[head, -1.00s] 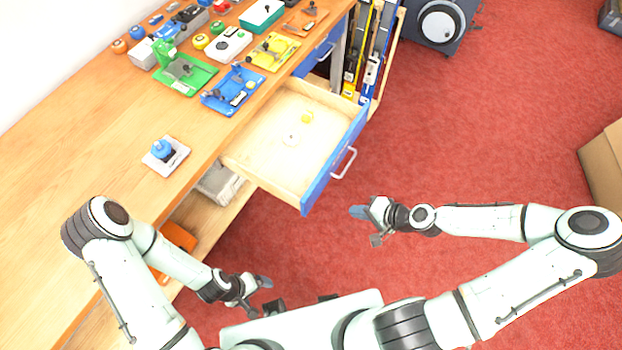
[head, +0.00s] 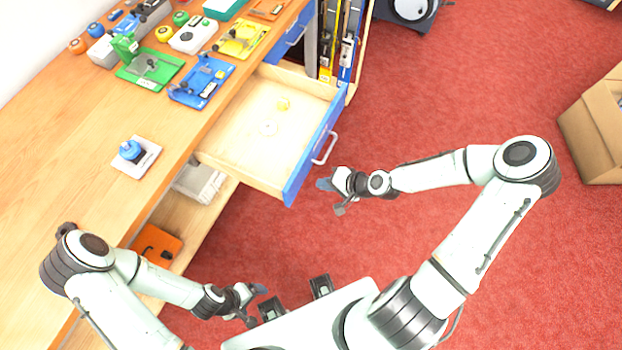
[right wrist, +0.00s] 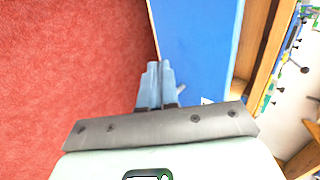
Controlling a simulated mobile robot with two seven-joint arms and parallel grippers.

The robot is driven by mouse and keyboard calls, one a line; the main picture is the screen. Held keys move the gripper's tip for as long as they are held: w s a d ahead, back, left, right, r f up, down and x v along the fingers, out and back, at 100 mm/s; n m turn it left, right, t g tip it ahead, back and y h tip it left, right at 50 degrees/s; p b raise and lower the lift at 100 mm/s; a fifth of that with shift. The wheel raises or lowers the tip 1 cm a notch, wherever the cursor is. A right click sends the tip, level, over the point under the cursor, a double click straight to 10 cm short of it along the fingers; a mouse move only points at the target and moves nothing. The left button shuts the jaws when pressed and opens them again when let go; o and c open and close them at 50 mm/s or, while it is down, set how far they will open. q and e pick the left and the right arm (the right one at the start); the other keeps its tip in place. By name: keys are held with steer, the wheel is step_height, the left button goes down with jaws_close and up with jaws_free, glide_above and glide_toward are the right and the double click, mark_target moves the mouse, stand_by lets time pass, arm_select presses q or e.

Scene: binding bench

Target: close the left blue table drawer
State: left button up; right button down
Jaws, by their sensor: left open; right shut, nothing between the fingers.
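The left blue table drawer (head: 314,153) is pulled well out from the bench in the head view. My right gripper (head: 328,185) is shut and empty, just to the right of the drawer front and below the handle. In the right wrist view its closed fingers (right wrist: 155,85) point along a blue panel (right wrist: 197,40); contact cannot be told. My left gripper (head: 256,302) is open and empty, low, near the bench's front.
The wooden bench top (head: 75,180) carries several coloured fixtures and a white pad (head: 137,157) with a blue knob. Another blue drawer front (head: 291,36) is farther back. A cardboard box (head: 597,130) stands on the red floor at right.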

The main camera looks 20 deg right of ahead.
mark_target(302, 178)
steer(key=w+a, duration=0.2)
steer(key=w, duration=0.1)
steer(key=shift+w+a+f, duration=0.2)
steer(key=shift+a, duration=0.2)
steer(key=shift+w+a, duration=0.1)
steer(key=shift+a, duration=0.05)
